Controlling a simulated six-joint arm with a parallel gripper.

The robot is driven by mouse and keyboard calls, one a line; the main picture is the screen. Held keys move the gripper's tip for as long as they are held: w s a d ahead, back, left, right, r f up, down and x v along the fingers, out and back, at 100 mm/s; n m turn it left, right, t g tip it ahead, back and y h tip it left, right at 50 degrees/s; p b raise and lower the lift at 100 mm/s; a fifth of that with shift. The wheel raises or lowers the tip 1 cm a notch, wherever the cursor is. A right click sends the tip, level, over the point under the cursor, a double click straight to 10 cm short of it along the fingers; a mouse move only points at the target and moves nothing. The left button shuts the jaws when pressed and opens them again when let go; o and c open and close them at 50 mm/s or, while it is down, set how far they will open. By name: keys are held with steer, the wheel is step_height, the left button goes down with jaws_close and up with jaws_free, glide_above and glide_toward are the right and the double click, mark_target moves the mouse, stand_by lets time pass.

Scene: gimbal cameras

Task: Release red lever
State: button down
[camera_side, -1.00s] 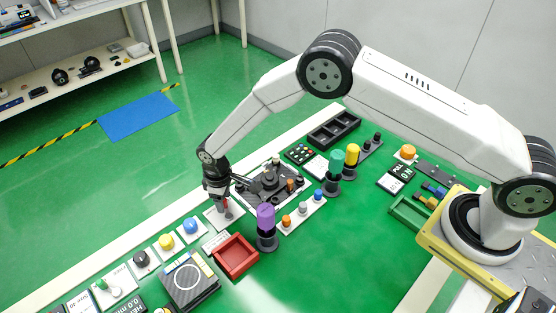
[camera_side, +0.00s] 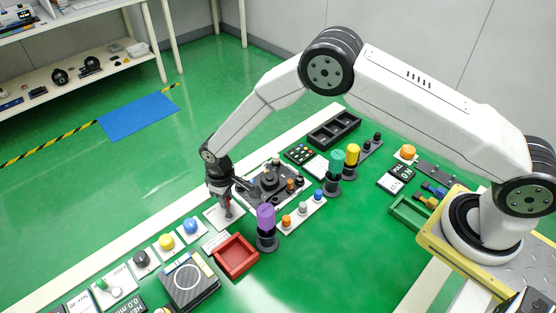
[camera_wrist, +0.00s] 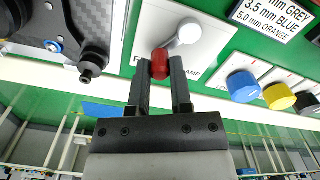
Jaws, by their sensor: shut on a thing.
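The red lever tip (camera_wrist: 160,64) sits between the two fingers of my gripper (camera_wrist: 160,78) in the wrist view. The fingers are shut on it from both sides. A grey lever arm (camera_wrist: 186,32) runs from the red tip up to the right, over a white panel (camera_wrist: 206,52) with partly hidden lettering. In the side view, my gripper (camera_side: 228,212) reaches down to this panel (camera_side: 213,214), and the red lever is mostly hidden by the fingers.
A dark plate with a gimbal (camera_side: 268,186) stands right beside my gripper. A purple-handled tool (camera_side: 266,218) and a red tray (camera_side: 236,256) are close in front. Blue (camera_wrist: 242,86), yellow (camera_wrist: 279,96) and black knobs line up beside the panel.

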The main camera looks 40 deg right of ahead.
steer(key=c, duration=0.5)
jaws_free()
steer(key=shift+c, duration=0.2)
steer(key=shift+r, duration=0.15)
steer(key=shift+r, duration=3.75)
steer(key=shift+d, duration=0.1)
